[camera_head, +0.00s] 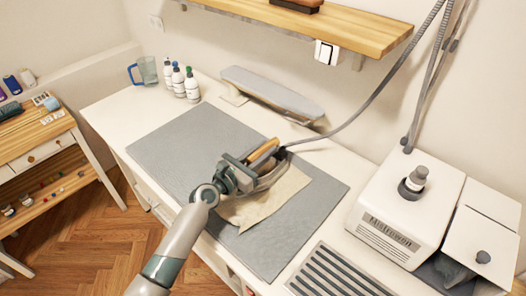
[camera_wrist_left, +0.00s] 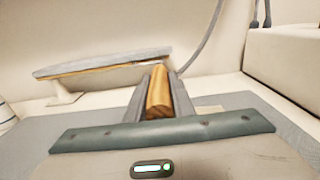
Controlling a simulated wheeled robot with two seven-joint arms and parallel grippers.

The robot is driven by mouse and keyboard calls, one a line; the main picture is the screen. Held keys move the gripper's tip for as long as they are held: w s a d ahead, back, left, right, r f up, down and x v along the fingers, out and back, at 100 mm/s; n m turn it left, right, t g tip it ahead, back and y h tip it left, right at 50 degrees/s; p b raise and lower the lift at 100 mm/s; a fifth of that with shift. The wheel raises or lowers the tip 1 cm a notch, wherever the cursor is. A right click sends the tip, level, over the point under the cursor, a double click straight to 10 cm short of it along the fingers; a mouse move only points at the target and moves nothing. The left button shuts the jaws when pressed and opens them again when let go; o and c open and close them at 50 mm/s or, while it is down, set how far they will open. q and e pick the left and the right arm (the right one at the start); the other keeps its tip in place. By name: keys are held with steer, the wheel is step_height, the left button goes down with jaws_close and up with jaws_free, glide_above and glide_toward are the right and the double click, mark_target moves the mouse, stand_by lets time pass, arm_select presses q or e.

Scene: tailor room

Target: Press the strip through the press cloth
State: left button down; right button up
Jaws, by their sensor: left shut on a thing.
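My left gripper (camera_head: 251,168) is shut on the wooden handle (camera_head: 264,149) of an iron (camera_head: 272,178), above the grey pressing mat. The handle also shows between the fingers in the left wrist view (camera_wrist_left: 159,92). A beige press cloth (camera_head: 262,203) lies on the grey mat (camera_head: 187,140), under and in front of the iron. I cannot tell whether the iron touches the cloth. The strip is not visible; the cloth, iron and gripper cover that area. My right gripper is not in view.
A sleeve board (camera_head: 272,92) stands behind the mat. Several bottles (camera_head: 192,84) and a jug (camera_head: 146,70) stand at the back left. A white steam station (camera_head: 403,205) and slotted rest (camera_head: 335,274) are at right. A grey hose (camera_head: 372,100) runs to the iron. The mat's left part is clear.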

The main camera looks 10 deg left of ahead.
arm_select(q)
steer(key=shift+s+d+r, duration=0.1)
steer(key=shift+d+r, duration=0.15)
steer(key=shift+r, duration=0.05)
steer(key=shift+s+d+p, duration=0.4)
steer(key=shift+d+p, duration=0.15)
steer(key=shift+p, duration=0.05)
steer(key=shift+s+d+p, duration=0.5)
steer(key=shift+s+d, duration=0.05)
steer(key=shift+d, duration=0.3)
stand_by(0.3)
step_height(320, 180, up, 7)
steer(key=p, duration=0.7)
stand_by(0.7)
steer(key=shift+a, duration=0.1)
stand_by(0.6)
